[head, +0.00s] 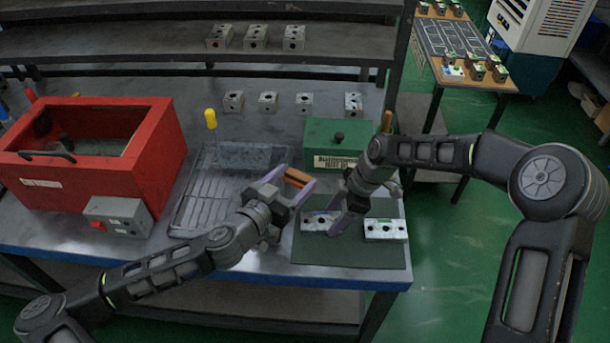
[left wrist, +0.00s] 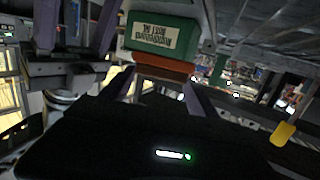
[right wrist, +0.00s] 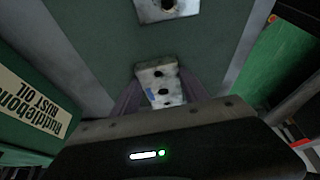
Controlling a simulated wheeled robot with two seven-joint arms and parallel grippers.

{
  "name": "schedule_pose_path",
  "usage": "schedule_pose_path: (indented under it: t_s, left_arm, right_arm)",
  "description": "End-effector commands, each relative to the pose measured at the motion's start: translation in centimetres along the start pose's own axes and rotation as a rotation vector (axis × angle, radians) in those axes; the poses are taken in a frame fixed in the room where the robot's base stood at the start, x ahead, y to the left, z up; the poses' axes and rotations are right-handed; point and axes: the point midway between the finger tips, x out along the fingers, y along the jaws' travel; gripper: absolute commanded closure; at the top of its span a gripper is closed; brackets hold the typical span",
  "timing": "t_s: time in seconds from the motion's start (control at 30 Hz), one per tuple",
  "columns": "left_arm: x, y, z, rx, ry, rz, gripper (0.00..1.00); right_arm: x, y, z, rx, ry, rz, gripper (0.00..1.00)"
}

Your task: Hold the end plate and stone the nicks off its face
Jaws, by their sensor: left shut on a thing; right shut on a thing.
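My left gripper (head: 298,184) is shut on an orange-brown stone (head: 296,177) and holds it raised, up and left of the plates. The stone also shows in the left wrist view (left wrist: 163,70) between the fingers. My right gripper (head: 340,222) points down and is shut on a grey end plate (head: 316,222) with dark holes and a small blue mark. This plate is at the left part of the dark green mat; it also shows in the right wrist view (right wrist: 158,80). The fingers hide part of it. Stone and plate are apart.
A second holed plate (head: 386,230) lies on the mat (head: 350,252) to the right. A green rust oil box (head: 325,150) stands behind the mat. A grey tray (head: 205,205) and red bin (head: 150,140) are left. Several blocks (head: 268,102) stand behind.

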Motion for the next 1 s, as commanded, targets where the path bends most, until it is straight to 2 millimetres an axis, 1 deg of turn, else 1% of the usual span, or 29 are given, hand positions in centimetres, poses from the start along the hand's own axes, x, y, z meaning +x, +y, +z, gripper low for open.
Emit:
schedule_pose_path:
  t_s: [0.1, 0.2, 0.27, 0.3, 0.4, 0.6, 0.73, 1.0]
  left_arm:
    - [-1.1, -0.7, 0.1, -0.008, 0.001, -0.078, 0.75]
    - [-1.6, 0.4, 2.6, -0.010, -0.002, -0.061, 0.75]
    - [-2.1, 1.3, 3.4, -0.003, -0.001, -0.044, 0.75]
    - [-2.6, 2.0, 3.4, 0.004, 0.000, -0.027, 0.75]
    - [-3.3, 3.1, 2.5, 0.007, 0.003, -0.003, 0.75]
    - [-4.5, 4.8, 0.7, 0.010, 0.004, 0.023, 0.75]
    - [-4.8, 5.2, 0.1, 0.006, 0.003, 0.027, 0.75]
    - [-4.8, 5.2, 0.1, 0.005, 0.003, 0.027, 0.75]
  right_arm:
    - [0.0, 0.0, 0.0, 0.000, 0.000, 0.000, 1.00]
    - [0.0, 0.0, 0.0, 0.000, 0.000, 0.000, 1.00]
    - [0.0, 0.0, 0.0, 0.000, 0.000, 0.000, 1.00]
    - [-0.1, 0.0, -0.1, 0.000, 0.000, 0.000, 1.00]
    - [0.0, 0.0, 0.0, 0.000, 0.000, 0.000, 1.00]
    - [0.0, 0.0, 0.0, 0.000, 0.000, 0.001, 1.00]
    - [0.0, 0.0, 0.0, 0.000, 0.000, 0.000, 1.00]
    - [0.0, 0.0, 0.0, 0.000, 0.000, 0.001, 1.00]
